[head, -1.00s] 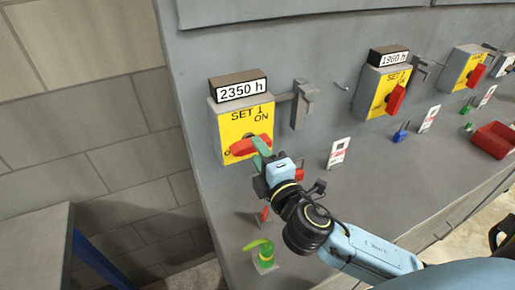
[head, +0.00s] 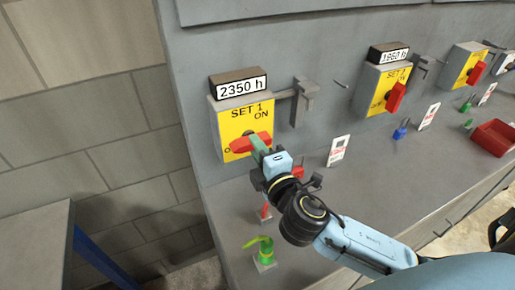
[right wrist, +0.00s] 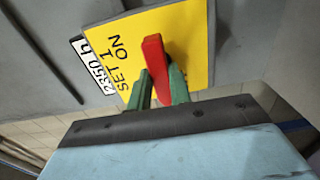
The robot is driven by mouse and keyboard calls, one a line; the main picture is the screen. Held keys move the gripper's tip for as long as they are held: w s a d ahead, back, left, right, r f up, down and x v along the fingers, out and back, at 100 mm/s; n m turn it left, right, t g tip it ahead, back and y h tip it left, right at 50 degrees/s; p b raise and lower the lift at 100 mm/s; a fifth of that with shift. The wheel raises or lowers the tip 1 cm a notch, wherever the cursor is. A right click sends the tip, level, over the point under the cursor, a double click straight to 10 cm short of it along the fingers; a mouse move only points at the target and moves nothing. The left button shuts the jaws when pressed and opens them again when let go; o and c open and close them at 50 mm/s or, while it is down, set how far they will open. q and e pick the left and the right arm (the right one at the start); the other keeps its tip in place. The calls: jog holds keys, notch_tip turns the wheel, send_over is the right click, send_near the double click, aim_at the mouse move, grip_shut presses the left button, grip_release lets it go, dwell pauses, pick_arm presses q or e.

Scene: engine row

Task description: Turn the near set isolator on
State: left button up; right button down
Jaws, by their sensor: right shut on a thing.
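The near set isolator is a yellow-faced box (head: 237,122) marked SET 1, with ON at its upper right and a 2350 h plate above it. Its red handle (head: 243,146) lies nearly level across the lower face, pointing left toward the partly hidden lower-left marking. My right gripper (head: 258,143) is at the handle's right part. In the right wrist view, its green fingers stand on both sides of the red handle (right wrist: 156,68), shut on it. The fingers hide part of the handle in the head view. My left gripper is not in view.
Further right are a second isolator (head: 386,90) and a third (head: 467,66), with red handles. A white tag (head: 338,151), blue padlock (head: 400,132) and red tray (head: 493,137) are on the ledge. A green-handled valve (head: 264,252) stands below my right gripper.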

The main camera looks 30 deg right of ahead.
jog(key=shift+m, duration=0.3)
jog(key=m+p, duration=0.3)
jog(key=m, duration=1.4)
jog(key=shift+p, duration=0.3)
jog(key=c, duration=1.3)
grip_release()
